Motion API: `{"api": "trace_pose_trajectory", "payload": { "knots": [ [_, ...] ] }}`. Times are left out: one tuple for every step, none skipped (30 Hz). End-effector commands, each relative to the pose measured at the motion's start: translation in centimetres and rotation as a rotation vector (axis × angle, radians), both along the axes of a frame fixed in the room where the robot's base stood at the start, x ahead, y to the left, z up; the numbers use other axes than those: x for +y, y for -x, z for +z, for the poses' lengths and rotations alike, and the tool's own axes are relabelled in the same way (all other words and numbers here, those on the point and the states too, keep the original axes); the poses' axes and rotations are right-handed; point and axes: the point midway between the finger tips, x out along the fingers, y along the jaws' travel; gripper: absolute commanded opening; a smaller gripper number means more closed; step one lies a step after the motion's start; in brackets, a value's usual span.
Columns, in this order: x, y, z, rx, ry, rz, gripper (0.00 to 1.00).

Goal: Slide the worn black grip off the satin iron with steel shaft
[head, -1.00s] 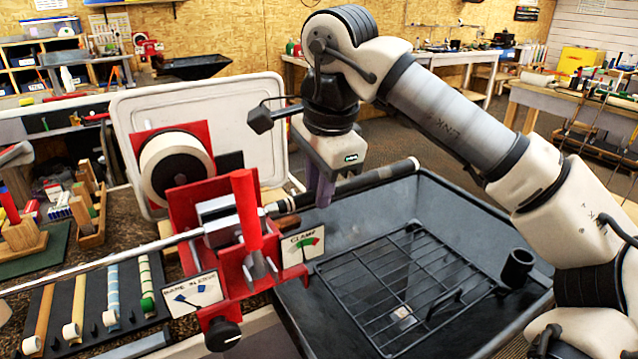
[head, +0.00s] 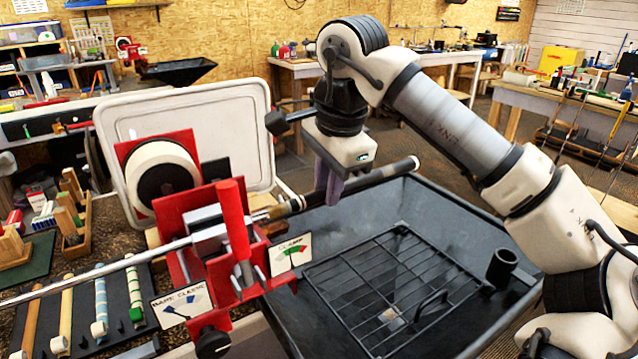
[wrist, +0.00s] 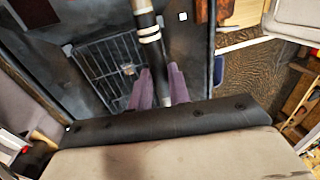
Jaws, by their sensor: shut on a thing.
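The steel shaft (head: 95,271) of the iron runs from the left edge into the red clamp (head: 230,235). The worn black grip (head: 383,174) extends beyond the clamp to the right, over the black bin, ending in a pale cap. My gripper (head: 335,190) is shut on the grip around its middle, its purple fingers pointing down. In the wrist view, the fingers (wrist: 158,88) lie on both sides of the grip (wrist: 148,45), which shows white bands. The club head is out of view.
A black bin (head: 480,205) with a wire rack (head: 385,290) lies below the grip. A white tape roll (head: 162,172) and an upright white tray (head: 235,120) stand behind the clamp.

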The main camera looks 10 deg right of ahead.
Motion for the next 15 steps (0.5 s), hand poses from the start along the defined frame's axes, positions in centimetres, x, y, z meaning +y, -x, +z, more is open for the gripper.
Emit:
{"api": "trace_pose_trajectory", "payload": {
  "knots": [
    [-0.5, -0.2, 0.2, -0.005, 0.001, -0.009, 0.0],
    [-0.6, -0.3, 0.2, -0.005, 0.001, -0.009, 0.0],
    [-0.8, -0.3, 0.2, -0.005, 0.001, -0.009, 0.0],
    [-1.0, -0.4, 0.2, -0.005, 0.001, -0.008, 0.0],
    [-1.1, -0.4, 0.2, -0.005, 0.001, -0.008, 0.0],
    [-1.3, -0.5, 0.2, -0.005, 0.002, -0.008, 0.0],
    [-1.4, -0.6, 0.2, -0.005, 0.001, -0.009, 0.0],
    [-1.6, -0.6, 0.2, -0.005, 0.001, -0.009, 0.0],
    [-1.8, -0.7, 0.2, -0.005, 0.001, -0.009, 0.0],
    [-1.9, -0.8, 0.2, -0.005, 0.0, -0.009, 0.0],
    [-2.0, -0.8, 0.2, -0.006, 0.0, -0.008, 0.0],
    [-2.2, -0.9, 0.2, -0.006, 0.0, -0.008, 0.0],
    [-2.4, -1.0, 0.2, -0.005, 0.0, -0.009, 0.0],
    [-2.5, -1.0, 0.2, -0.005, 0.0, -0.009, 0.0],
    [-2.7, -1.1, 0.2, -0.005, 0.0, -0.009, 0.0]
  ]
}}
